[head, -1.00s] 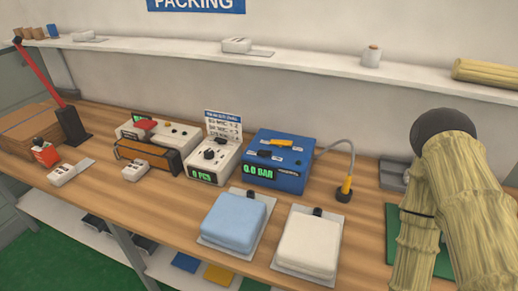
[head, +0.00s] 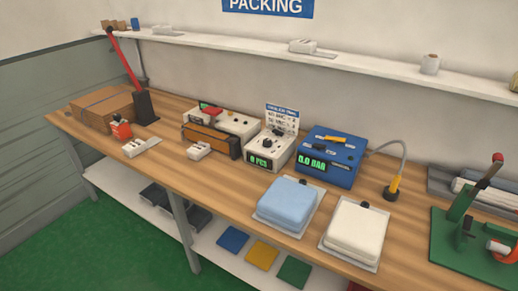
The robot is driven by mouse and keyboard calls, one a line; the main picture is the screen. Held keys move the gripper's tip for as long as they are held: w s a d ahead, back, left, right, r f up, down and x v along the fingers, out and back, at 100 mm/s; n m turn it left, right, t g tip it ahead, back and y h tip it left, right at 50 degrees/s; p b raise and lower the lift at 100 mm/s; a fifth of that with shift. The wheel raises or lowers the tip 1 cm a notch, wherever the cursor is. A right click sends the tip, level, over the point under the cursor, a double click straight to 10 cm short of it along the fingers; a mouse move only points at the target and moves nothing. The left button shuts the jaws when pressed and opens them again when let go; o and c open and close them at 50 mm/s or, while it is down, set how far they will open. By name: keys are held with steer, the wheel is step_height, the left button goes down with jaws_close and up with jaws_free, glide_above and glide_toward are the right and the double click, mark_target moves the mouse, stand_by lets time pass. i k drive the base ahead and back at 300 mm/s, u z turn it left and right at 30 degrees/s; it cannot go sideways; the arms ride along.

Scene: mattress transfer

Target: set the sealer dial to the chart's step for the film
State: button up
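A white machine (head: 222,119) with an orange-brown front bar (head: 208,141), a red part and small dark knobs stands at the back of the bench. It looks like the sealer. To its right, a white box (head: 258,153) has a dark round dial (head: 267,143) and a green "0 PCS" display. A small chart (head: 282,116) with a blue heading stands behind that box. Its lines mention "MIC" with numbers, but they are too small to read surely. The dial's pointer setting is also unclear. I cannot tell which item is the film. My gripper is not in view.
A blue box (head: 330,155) reading "0.0 BAR" stands right of the chart. Blue (head: 288,203) and white (head: 354,231) padded blocks lie in front. A green lever tool (head: 470,240) is at right, a cardboard box (head: 101,109) at left. Green floor (head: 110,235) is clear in front.

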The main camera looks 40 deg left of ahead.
mark_target(267, 144)
steer(key=k, duration=0.3)
steer(key=u, duration=0.7)
